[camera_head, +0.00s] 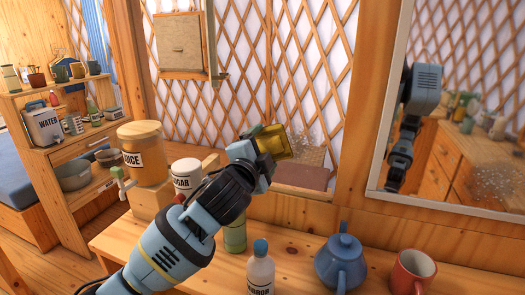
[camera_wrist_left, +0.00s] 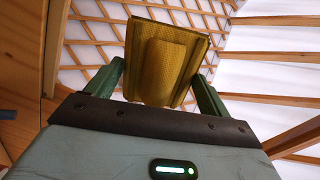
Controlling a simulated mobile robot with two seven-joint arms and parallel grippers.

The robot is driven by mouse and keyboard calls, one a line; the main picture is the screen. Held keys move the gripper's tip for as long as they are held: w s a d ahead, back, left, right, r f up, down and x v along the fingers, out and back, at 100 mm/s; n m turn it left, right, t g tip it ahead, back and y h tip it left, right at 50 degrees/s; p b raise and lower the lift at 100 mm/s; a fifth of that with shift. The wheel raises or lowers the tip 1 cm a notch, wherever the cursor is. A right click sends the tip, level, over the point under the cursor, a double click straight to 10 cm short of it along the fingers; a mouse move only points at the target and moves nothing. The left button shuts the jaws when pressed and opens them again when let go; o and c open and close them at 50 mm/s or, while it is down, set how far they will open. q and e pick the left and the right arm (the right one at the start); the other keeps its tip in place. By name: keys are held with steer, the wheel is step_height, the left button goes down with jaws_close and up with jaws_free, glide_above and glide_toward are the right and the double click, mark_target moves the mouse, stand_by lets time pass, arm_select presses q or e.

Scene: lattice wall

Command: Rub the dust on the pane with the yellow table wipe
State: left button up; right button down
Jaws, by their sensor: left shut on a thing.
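My left gripper (camera_head: 258,153) is shut on the yellow table wipe (camera_head: 273,141), a flat yellow pad. In the left wrist view the wipe (camera_wrist_left: 165,58) stands up between the two green fingers (camera_wrist_left: 160,88), its raised back block facing the camera. A pale, speckled dust patch (camera_head: 309,151) shows just right of the wipe, in front of the lattice wall. The clear pane itself is hard to make out. The wipe overlaps the patch's left side in the head view; I cannot tell whether it touches the pane. My right gripper is not in view.
Below the arm, a wooden counter (camera_head: 200,262) holds a clear bottle (camera_head: 261,272), a blue teapot (camera_head: 341,262) and a red mug (camera_head: 412,270). A sugar jar (camera_head: 186,172) and an orange-brown jar (camera_head: 142,150) stand left. A speckled mirror (camera_head: 460,60) hangs right.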

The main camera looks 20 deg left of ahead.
mark_target(289, 150)
arm_select(q)
steer(key=shift+w, duration=0.95)
stand_by(0.3)
steer(key=shift+s+d+r+p, duration=0.15)
steer(key=shift+d+p, duration=0.25)
steer(key=shift+d, duration=1.65)
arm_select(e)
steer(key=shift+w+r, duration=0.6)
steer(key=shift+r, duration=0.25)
arm_select(q)
steer(key=shift+d+p, duration=0.35)
steer(key=shift+d, duration=1.65)
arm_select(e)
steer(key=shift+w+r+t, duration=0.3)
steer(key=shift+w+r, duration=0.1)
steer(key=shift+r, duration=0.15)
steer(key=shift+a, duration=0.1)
